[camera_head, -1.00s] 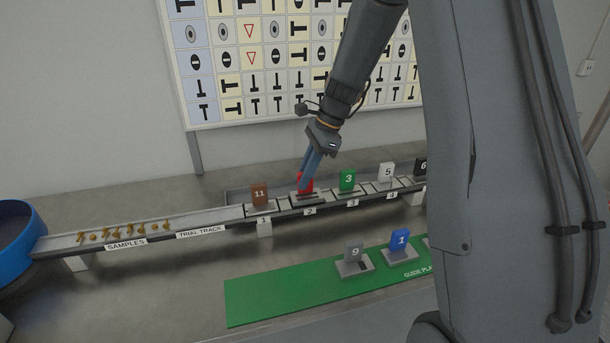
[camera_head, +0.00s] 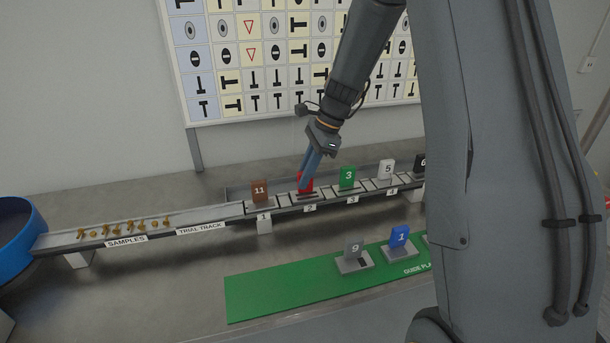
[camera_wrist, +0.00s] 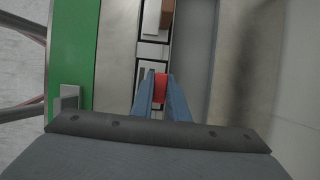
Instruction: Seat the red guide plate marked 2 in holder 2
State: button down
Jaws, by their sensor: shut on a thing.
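The red guide plate (camera_head: 306,182) stands at holder 2 (camera_head: 308,197) on the track, between the brown plate 11 and the green plate 3. My gripper (camera_head: 304,182) is shut on the red plate and comes down on it from above. In the wrist view the red plate (camera_wrist: 160,87) shows between my two blue-grey fingers (camera_wrist: 160,92). Its number is hidden by the fingers. The plate looks upright and low at the holder, but I cannot tell whether its lower edge is fully in the slot.
Brown plate 11 (camera_head: 260,191) stands in holder 1, close on the left. Green plate 3 (camera_head: 347,178) and white plate 5 (camera_head: 386,170) stand to the right. Grey plate 9 (camera_head: 353,249) and blue plate 1 (camera_head: 399,237) stand on the green mat (camera_head: 280,290) in front.

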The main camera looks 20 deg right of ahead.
jog(key=shift+f, duration=0.15)
jog(key=c, duration=1.2)
grip_release()
jog(key=shift+r+p, duration=3.3)
jog(key=shift+r, duration=0.7)
